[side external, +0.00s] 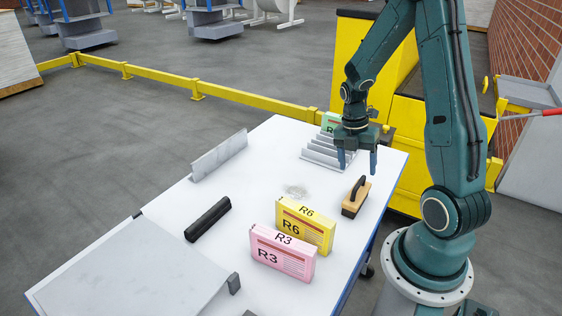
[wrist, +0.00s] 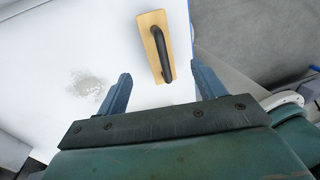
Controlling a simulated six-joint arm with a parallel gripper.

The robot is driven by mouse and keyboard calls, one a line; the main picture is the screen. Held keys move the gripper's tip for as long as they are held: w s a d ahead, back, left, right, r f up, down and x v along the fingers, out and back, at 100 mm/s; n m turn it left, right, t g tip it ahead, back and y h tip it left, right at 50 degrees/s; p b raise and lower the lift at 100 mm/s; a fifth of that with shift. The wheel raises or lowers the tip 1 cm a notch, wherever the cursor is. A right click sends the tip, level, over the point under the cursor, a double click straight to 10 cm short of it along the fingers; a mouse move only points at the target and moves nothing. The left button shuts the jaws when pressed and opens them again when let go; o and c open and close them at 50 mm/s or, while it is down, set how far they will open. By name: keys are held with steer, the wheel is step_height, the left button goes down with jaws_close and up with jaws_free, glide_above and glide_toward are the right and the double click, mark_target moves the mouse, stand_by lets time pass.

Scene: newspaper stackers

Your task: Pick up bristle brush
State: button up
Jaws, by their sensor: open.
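The bristle brush (side external: 356,197) has a wooden block and a black arched handle. It lies on the white table, near its right edge in the side external view. In the wrist view the brush (wrist: 155,50) is ahead of my jaws, at the upper middle, with the lower end of its handle close to the gap between the fingers. My gripper (side external: 357,164) is open and empty, above the table, behind and above the brush. In the wrist view my gripper's two blue fingers (wrist: 162,86) are spread wide. The brush's bristles are hidden underneath.
A yellow R6 box (side external: 305,228) and a pink R3 box (side external: 283,257) stand in front of the brush. A stepped grey rack (side external: 322,153) with a green box is beside my gripper. A black bar (side external: 208,219) lies left. A grey dusty patch (side external: 296,191) marks the table.

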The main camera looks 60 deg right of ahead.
mark_target(357, 186)
steer(key=shift+s+f, duration=0.15)
steer(key=shift+f, duration=0.6)
steer(key=shift+s+f, duration=0.15)
steer(key=shift+f, duration=0.6)
steer(key=shift+s+f, duration=0.2)
steer(key=shift+f, duration=1.1)
steer(key=shift+s+f, duration=0.2)
steer(key=shift+f, duration=1.1)
steer(key=c, duration=1.1)
steer(key=shift+c, duration=0.2)
steer(key=shift+r, duration=0.15)
step_height(357, 186, up, 20)
